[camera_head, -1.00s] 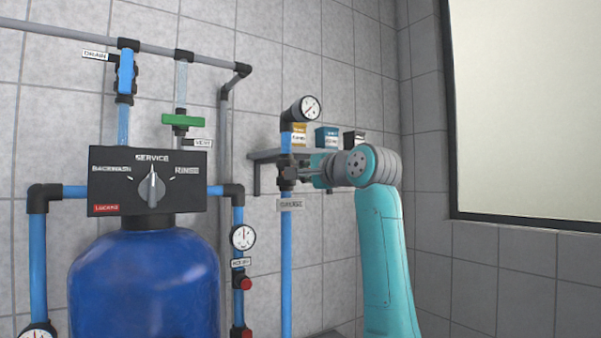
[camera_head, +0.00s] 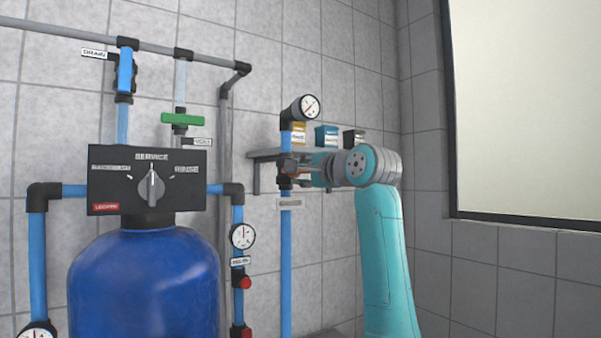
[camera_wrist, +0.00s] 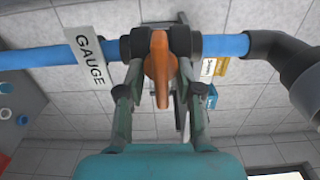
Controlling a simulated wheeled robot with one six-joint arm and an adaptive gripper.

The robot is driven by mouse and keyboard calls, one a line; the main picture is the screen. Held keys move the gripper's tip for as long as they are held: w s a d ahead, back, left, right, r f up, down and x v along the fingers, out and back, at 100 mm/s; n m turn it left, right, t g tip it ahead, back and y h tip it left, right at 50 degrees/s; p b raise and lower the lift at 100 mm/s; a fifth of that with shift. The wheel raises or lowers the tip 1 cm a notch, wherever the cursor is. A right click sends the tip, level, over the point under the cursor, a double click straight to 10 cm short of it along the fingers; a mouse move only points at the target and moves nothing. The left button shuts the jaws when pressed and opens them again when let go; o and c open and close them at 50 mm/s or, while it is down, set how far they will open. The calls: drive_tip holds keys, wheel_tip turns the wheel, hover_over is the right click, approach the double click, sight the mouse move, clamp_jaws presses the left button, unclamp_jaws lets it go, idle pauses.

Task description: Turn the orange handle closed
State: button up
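The orange handle (camera_wrist: 160,68) sits on a dark valve on the blue pipe labelled GAUGE. In the wrist view it stands crosswise to the pipe, its narrow end towards me. My gripper (camera_wrist: 160,78) is open, with one finger on each side of the handle and a visible gap on both sides. The fingertips are close to the valve's dark collars; whether they touch is unclear. In the head view my gripper (camera_head: 294,170) is at the valve, and only small orange patches show there. The GAUGE tag (camera_wrist: 88,58) hangs beside the valve.
A pressure gauge (camera_head: 306,107) sits on the pipe above the valve. A wall shelf (camera_head: 264,155) with small boxes is behind my gripper. A blue tank (camera_head: 145,285) with a black control box (camera_head: 110,180) stands left. A green handle (camera_head: 182,119) is higher up.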

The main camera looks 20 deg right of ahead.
drive_tip(key=v, duration=1.2)
drive_tip(key=shift+r, duration=0.1)
idle(0.4)
